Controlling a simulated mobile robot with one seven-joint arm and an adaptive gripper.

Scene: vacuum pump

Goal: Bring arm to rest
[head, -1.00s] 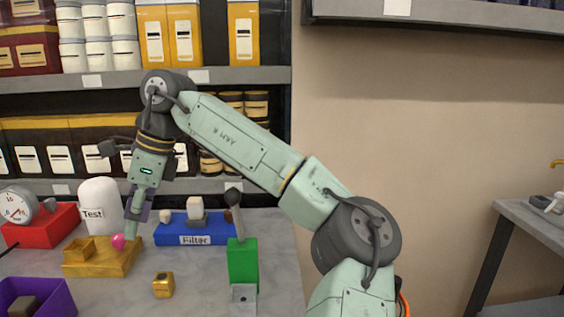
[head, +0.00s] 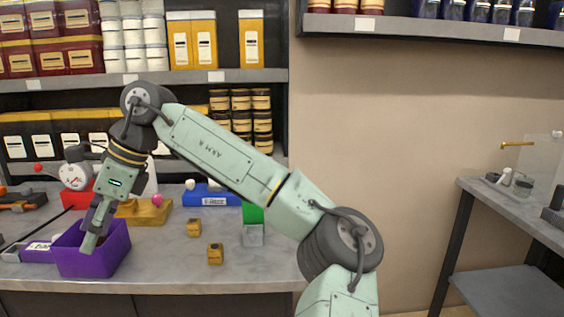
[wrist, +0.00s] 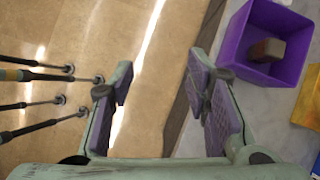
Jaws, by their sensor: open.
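My arm (head: 222,151) reaches from the lower right up to an elbow at the upper left and then down. My gripper (head: 92,238) hangs in front of the purple bin (head: 112,250) in the head view. In the wrist view my gripper (wrist: 162,98) is open, its two padded fingers wide apart with nothing between them. Below the gap are the floor and the table's front edge. The purple bin (wrist: 237,47) lies to the right of the fingers there, with a brown block (wrist: 267,50) inside.
On the table (head: 160,266) stand two small golden blocks (head: 215,254), a yellow base (head: 150,212) with a pink ball, a blue filter base (head: 208,200), a green block (head: 253,213) and a gauge (head: 74,177). Shelves rise behind. A side table (head: 520,205) stands right, with open floor between.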

